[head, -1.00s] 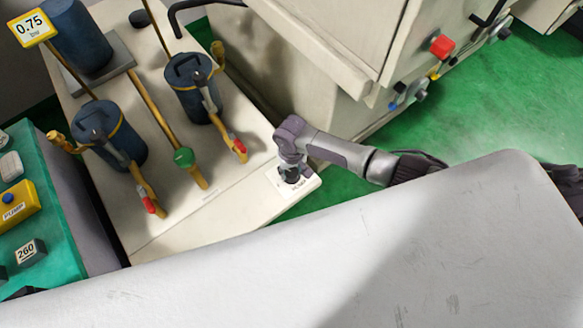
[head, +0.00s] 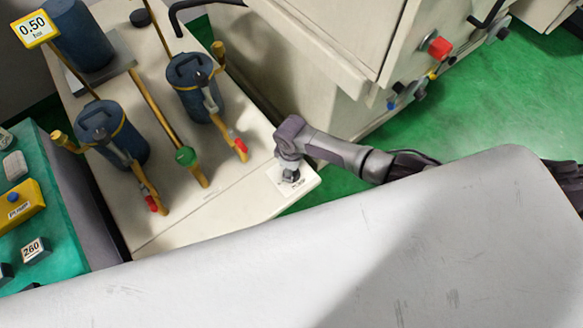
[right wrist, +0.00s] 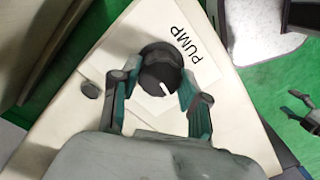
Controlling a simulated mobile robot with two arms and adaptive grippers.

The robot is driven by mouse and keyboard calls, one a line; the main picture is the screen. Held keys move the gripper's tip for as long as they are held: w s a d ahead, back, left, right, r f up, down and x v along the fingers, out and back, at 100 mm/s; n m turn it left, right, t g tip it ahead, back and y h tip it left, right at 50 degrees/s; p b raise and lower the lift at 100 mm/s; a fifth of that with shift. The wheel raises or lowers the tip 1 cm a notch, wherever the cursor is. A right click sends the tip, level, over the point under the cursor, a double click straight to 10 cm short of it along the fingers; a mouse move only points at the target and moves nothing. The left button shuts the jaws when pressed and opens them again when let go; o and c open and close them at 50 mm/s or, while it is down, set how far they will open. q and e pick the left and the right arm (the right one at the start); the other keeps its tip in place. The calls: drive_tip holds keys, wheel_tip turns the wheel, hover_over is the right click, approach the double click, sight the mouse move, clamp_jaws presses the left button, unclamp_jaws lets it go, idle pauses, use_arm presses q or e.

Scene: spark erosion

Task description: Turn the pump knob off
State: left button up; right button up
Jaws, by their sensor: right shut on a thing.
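The pump knob (right wrist: 160,70) is round and black with a white pointer mark, on a white plate lettered PUMP (right wrist: 195,50). In the right wrist view its pointer aims down and to the right. My right gripper (right wrist: 158,85) has its fingers on both sides of the knob and is shut on it. In the head view the right gripper (head: 289,172) is over the plate at the near right corner of the cream cabinet top, mostly covering the knob. My left gripper (right wrist: 300,108) shows at the right edge of the right wrist view, fingers apart and empty.
A yellow-framed display (head: 35,28) reads 0.50. Blue canisters (head: 110,135) with yellow pipes and red-handled valves stand on the cabinet (head: 225,205). A cream machine (head: 325,60) with a red button (head: 440,46) rises behind my right arm. A green bench (head: 60,215) is at left.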

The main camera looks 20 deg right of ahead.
drive_tip(key=shift+n, duration=1.1)
drive_tip(key=o, duration=1.1)
drive_tip(key=shift+o, duration=0.2)
wheel_tip(320, 180, up, 12)
